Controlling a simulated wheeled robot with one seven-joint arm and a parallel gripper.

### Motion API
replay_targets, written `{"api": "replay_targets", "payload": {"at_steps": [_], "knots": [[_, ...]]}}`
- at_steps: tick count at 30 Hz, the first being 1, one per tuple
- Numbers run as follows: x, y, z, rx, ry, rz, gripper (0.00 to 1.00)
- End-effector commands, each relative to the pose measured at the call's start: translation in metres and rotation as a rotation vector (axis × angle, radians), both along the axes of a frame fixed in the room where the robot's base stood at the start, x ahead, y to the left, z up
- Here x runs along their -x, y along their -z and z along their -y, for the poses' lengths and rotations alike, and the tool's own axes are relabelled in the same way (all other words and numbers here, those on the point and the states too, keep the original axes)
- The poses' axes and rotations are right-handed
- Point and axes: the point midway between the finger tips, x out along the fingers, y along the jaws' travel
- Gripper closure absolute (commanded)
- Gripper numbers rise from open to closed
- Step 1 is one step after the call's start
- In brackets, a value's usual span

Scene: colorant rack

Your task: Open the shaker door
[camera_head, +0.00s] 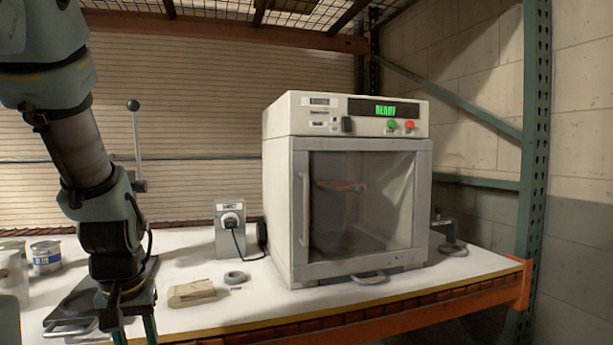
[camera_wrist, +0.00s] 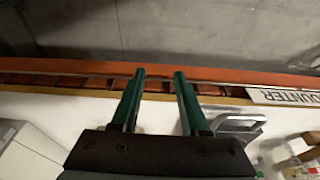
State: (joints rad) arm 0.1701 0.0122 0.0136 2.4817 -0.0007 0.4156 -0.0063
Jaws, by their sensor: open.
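The shaker (camera_head: 285,190) is a white box on the counter, right of centre in the head view. Its door (camera_head: 360,146) has a grey frame and a dark window and appears closed. A vertical bar handle (camera_head: 304,210) is on the door's left side. A blurred reddish shape shows behind the window. My gripper (camera_head: 134,336) is low at the left of the head view, well left of the handle, with its fingertips cut off by the frame. In the wrist view my gripper (camera_wrist: 160,74) points at the counter's front edge, its two green fingers apart and nothing between them.
A metal plate with a handle (camera_head: 70,310) lies beneath my arm. A tan block (camera_head: 192,292) and a dark ring (camera_head: 235,278) lie between my gripper and the shaker. A switch box (camera_head: 229,240) and a blue-labelled can (camera_head: 46,258) stand behind. An orange beam (camera_head: 390,325) edges the counter.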

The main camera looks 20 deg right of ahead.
Motion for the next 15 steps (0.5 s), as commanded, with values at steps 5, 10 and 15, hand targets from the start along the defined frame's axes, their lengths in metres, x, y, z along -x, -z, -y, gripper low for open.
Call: {"api": "replay_targets", "payload": {"at_steps": [5, 10, 15], "knots": [[-0.035, -0.076, 0.044, 0.008, 0.09, 0.035, 0.55], [-0.065, -0.123, 0.107, 0.02, 0.204, 0.066, 0.55], [-0.076, -0.182, 0.187, 0.036, 0.336, 0.098, 0.55]]}}
